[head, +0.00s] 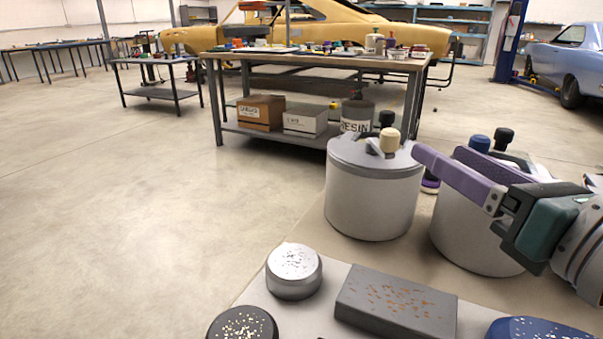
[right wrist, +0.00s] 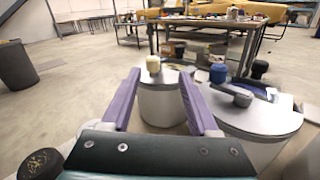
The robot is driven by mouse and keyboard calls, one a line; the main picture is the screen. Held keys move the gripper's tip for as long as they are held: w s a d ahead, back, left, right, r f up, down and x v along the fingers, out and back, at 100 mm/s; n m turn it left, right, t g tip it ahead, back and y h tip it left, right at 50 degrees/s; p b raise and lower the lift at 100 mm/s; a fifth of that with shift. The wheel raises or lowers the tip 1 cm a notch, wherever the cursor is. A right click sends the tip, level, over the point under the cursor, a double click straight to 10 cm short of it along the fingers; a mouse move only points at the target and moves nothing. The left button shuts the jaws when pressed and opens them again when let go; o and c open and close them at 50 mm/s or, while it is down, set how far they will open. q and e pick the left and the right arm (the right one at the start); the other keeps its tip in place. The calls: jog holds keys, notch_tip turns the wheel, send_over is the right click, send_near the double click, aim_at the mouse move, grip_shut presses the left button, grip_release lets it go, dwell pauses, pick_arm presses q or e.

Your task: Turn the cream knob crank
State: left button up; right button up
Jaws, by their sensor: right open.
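The cream knob (head: 389,140) stands upright on a dark crank arm on the lid of a grey pot (head: 370,195). A black knob (head: 386,118) stands just behind it. My right gripper (head: 440,153) is open and empty, its purple fingers pointing left toward the cream knob, with a gap in between. In the right wrist view the cream knob (right wrist: 153,64) appears between the two fingertips (right wrist: 160,73), beyond them. My left gripper is not in view.
A second grey pot (head: 462,235) with a blue knob (head: 479,143) stands right, partly behind my right gripper. A silver round lid (head: 294,270), a dark block (head: 396,300), a black disc (head: 242,324) and a blue item (head: 540,331) lie in front. A workbench (head: 310,78) stands behind.

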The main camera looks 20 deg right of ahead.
aim_at(396, 140)
jog(key=w, duration=0.3)
jog(key=w+n+p, duration=0.1)
jog(key=w, duration=0.2)
jog(key=w+f+n, duration=0.1)
jog(key=w, duration=0.2)
jog(key=shift+a+y, duration=0.25)
jog(key=shift+y, duration=0.15)
jog(key=shift+w, duration=0.45)
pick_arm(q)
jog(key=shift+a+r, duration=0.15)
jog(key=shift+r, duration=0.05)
pick_arm(e)
grip_shut()
